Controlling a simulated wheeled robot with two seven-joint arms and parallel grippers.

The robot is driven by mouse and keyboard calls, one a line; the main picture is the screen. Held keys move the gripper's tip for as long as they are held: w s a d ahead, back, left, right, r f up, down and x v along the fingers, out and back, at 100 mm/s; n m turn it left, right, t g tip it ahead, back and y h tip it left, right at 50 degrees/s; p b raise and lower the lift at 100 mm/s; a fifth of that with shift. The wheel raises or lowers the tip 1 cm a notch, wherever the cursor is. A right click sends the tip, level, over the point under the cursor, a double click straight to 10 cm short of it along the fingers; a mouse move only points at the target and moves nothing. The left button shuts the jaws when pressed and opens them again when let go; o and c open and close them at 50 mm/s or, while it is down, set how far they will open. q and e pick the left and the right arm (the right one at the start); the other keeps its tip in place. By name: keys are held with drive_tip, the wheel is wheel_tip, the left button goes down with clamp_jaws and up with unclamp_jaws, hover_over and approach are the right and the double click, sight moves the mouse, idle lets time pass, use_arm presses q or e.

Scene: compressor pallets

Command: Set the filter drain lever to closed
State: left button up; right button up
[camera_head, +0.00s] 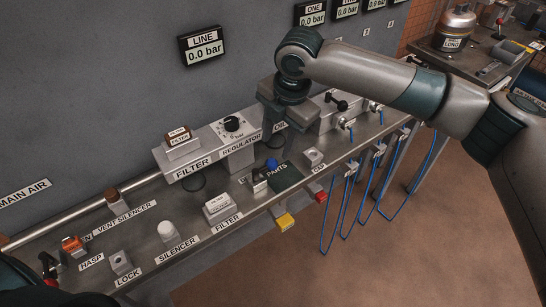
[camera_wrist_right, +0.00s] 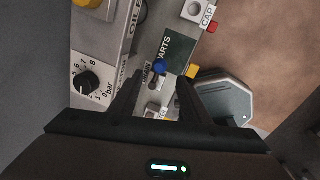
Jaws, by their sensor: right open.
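My right gripper (camera_head: 272,140) is over the shelf in the head view, pointing down, open and empty. A small white block with a dark top (camera_head: 258,182), which may be the drain lever, stands just left of the green PARTS mat. In the wrist view a small dark piece (camera_wrist_right: 156,82) shows between the open fingers (camera_wrist_right: 160,88), beside a partly hidden label; the fingers look apart from it. I cannot tell which position the lever is in. The filter block (camera_head: 192,166) is at the back of the shelf. My left gripper is not in view.
A white filter element (camera_head: 217,207) and a silencer (camera_head: 167,231) stand towards the front left. Blue hoses (camera_head: 350,200) hang off the front edge on the right.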

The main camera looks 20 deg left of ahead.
sight(272, 161)
drive_tip(key=f, duration=0.4)
drive_tip(key=a+f, duration=0.1)
drive_tip(key=f, duration=0.1)
drive_tip(key=shift+w+f+p, duration=0.3)
drive_tip(key=shift+f+p, duration=0.05)
drive_tip(key=shift+p, duration=0.05)
drive_tip(key=shift+a+f, duration=0.2)
drive_tip(key=shift+f, duration=0.5)
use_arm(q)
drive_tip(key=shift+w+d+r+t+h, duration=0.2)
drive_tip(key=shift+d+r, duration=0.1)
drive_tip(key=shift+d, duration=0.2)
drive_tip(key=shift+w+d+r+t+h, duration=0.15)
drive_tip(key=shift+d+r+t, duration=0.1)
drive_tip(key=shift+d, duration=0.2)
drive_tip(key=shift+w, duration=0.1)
